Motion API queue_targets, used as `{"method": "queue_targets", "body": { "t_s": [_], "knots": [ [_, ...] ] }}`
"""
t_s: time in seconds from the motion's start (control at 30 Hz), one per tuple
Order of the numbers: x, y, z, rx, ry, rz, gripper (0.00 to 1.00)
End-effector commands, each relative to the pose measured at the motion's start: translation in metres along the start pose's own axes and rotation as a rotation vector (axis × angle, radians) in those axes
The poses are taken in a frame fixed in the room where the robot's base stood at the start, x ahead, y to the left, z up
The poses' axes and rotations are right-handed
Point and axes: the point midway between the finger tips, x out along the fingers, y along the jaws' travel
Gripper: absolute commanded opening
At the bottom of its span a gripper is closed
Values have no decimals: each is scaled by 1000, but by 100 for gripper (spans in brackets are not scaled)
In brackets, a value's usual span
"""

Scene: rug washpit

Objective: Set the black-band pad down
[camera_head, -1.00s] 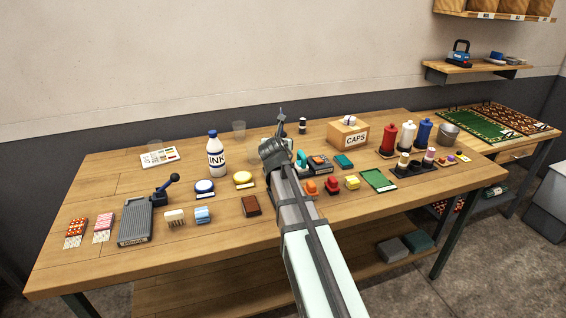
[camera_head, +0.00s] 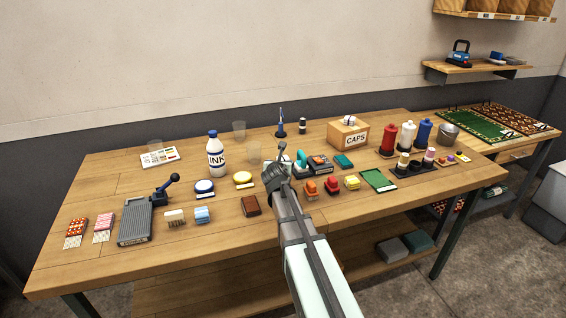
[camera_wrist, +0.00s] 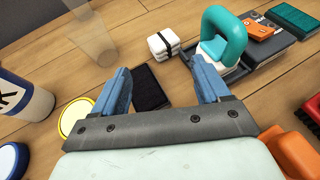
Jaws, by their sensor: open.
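The black-band pad (camera_wrist: 163,42), a small white stack with a black band around it, sits on the wooden table in the wrist view, just beyond my fingertips and apart from them. In the head view I cannot pick it out clearly behind my gripper. My gripper (camera_wrist: 160,88) is open and empty, its two blue fingers spread. In the head view my gripper (camera_head: 279,160) is over the middle of the table. A dark, flat square pad (camera_wrist: 150,88) shows between the fingers, lower down on the table.
A clear cup (camera_wrist: 92,38) and the ink bottle (camera_wrist: 22,95) are left. Orange and red-topped items (camera_head: 332,184) lie near my arm.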

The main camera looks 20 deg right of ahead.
Motion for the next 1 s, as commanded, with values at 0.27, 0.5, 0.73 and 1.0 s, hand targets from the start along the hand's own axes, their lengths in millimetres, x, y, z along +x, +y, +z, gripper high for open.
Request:
{"method": "queue_targets", "body": {
  "t_s": [0.27,0.5,0.73,1.0],
  "knots": [
    [50,0,1,0,1,-1,75],
    [63,-1,0,0,1,-1,75],
    [87,-2,2,1,2,-1,75],
    [112,-4,3,0,-2,-2,75]
  ]
}}
